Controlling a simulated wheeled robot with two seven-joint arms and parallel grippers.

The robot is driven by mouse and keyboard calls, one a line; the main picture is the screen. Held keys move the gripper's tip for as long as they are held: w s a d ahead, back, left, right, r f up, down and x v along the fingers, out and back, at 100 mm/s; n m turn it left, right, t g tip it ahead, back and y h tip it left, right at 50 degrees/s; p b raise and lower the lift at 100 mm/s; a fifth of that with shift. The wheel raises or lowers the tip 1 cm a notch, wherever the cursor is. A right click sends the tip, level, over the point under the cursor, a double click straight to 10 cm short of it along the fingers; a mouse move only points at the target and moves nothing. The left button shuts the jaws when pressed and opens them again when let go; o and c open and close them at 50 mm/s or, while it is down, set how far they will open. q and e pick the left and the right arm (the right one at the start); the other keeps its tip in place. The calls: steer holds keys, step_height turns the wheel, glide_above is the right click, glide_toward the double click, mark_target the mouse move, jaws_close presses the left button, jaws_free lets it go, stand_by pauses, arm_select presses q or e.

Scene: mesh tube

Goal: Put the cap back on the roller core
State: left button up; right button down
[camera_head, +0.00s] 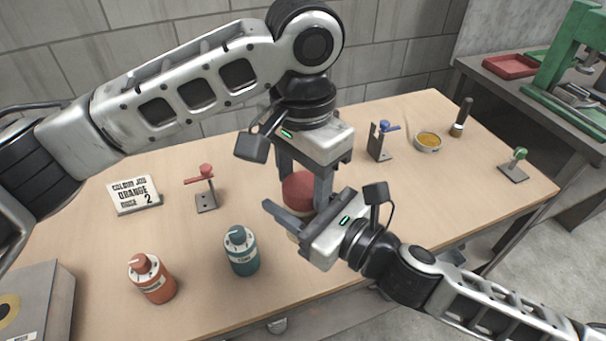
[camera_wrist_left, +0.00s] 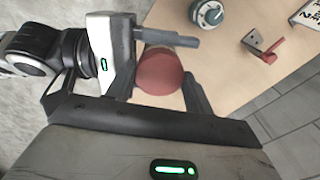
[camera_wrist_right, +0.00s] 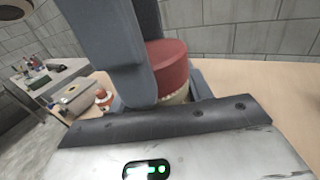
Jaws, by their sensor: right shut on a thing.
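The red cap (camera_head: 299,190) is upright, right above the cream roller core, which shows as a pale band in the right wrist view (camera_wrist_right: 176,98). Cap and core look touching there, but I cannot tell how firmly the cap is seated. My left gripper (camera_head: 303,185) points down from above, open, its fingers on either side of the cap (camera_wrist_left: 160,72). My right gripper (camera_head: 300,212) comes in low from the right, shut on the roller core under the cap. Most of the core is hidden by the fingers and cap.
On the table stand a red-orange bottle (camera_head: 152,279), a teal bottle (camera_head: 241,250), a sign (camera_head: 134,195), red (camera_head: 205,190), blue (camera_head: 381,142) and green (camera_head: 515,165) levered stands, a yellow-filled dish (camera_head: 428,141) and a brush (camera_head: 461,118). The table's front edge is close below my right gripper.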

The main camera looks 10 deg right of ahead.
arm_select(q)
steer(key=o, duration=1.2)
steer(key=shift+c, duration=0.2)
step_height(320, 180, up, 12)
